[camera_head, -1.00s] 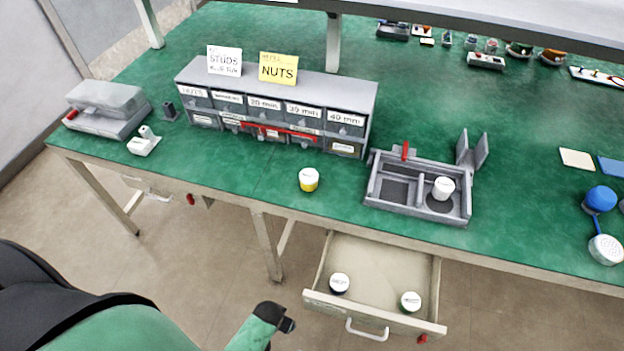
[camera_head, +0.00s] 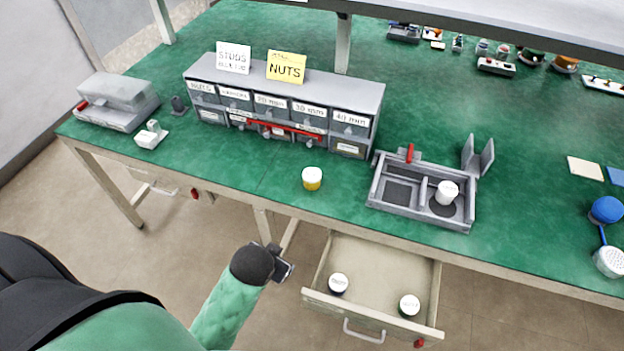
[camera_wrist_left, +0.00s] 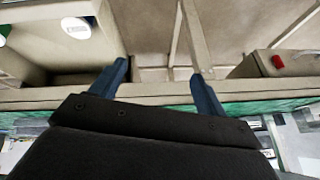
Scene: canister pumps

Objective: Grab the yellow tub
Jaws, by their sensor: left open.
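The yellow tub (camera_head: 312,178) is a small round tub with a white lid and a yellow body. It stands upright on the green bench top near the front edge, in front of the grey drawer cabinet. My left gripper (camera_head: 283,264) is in front of the bench, below and to the left of the tub in the head view, apart from it. In the left wrist view its two blue-grey fingers (camera_wrist_left: 158,85) are spread with nothing between them. The tub is not clearly visible in the wrist view. My right gripper is not in view.
An open drawer (camera_head: 378,262) juts out below the bench, right of my gripper, with two white-lidded tubs inside. A grey divided tray (camera_head: 397,212) holding a white tub (camera_head: 446,193) is right of the yellow tub. The grey cabinet (camera_head: 290,90) stands behind. The bench around the yellow tub is clear.

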